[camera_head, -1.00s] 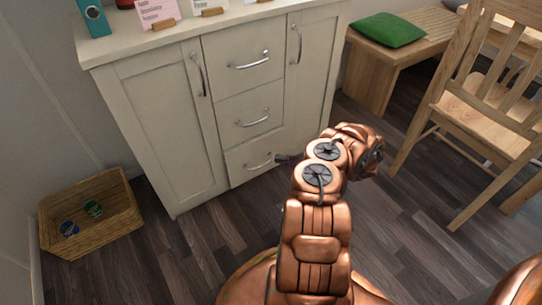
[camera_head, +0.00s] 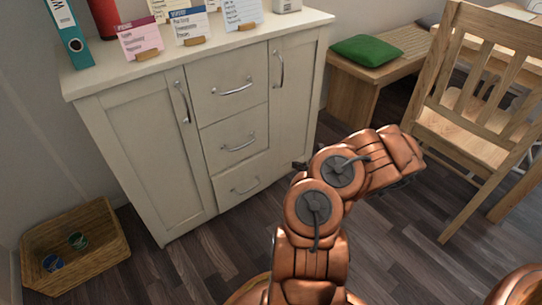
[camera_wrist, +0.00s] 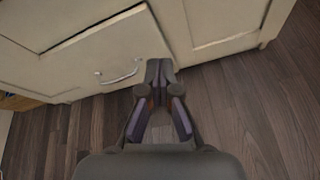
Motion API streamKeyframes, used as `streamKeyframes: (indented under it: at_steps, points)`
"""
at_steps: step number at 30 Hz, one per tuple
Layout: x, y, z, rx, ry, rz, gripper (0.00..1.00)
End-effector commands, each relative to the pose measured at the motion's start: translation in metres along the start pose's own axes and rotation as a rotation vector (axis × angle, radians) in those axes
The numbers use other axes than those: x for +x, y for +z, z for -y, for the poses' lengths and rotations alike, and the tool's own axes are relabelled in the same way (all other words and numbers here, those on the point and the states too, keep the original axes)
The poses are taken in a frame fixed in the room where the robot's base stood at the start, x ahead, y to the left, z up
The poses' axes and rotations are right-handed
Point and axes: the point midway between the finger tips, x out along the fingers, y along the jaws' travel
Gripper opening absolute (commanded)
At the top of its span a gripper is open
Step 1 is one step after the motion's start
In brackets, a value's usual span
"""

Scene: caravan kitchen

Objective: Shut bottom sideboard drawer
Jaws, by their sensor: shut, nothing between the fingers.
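The bottom drawer (camera_head: 232,192) of the cream sideboard (camera_head: 140,155) is the lowest of a stack of drawers between two doors. My gripper (camera_wrist: 160,68) is shut and empty, low over the floor, by the drawer's right end and right of the handle. I cannot tell whether it touches the front. In the head view only its dark tip (camera_head: 299,165) shows beside my copper arm.
A wicker basket (camera_head: 103,255) with small cans stands on the floor left of the sideboard. A wooden chair (camera_head: 450,130) and a bench with a green cushion (camera_head: 367,50) stand at the right. Cards and a teal binder (camera_head: 68,38) stand on the sideboard top. Wooden floor in front is clear.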

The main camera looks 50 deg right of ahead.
Motion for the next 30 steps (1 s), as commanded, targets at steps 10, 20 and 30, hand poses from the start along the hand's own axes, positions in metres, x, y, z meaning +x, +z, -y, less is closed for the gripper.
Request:
streamKeyframes:
  at_steps: [10,20,30]
  points:
    - [-0.010,0.013,-0.039,-0.294,-0.049,-0.084,0.00]
    - [0.002,0.010,-0.043,-0.331,-0.047,-0.097,0.00]
    - [0.037,0.006,-0.040,-0.332,-0.047,-0.098,0.00]
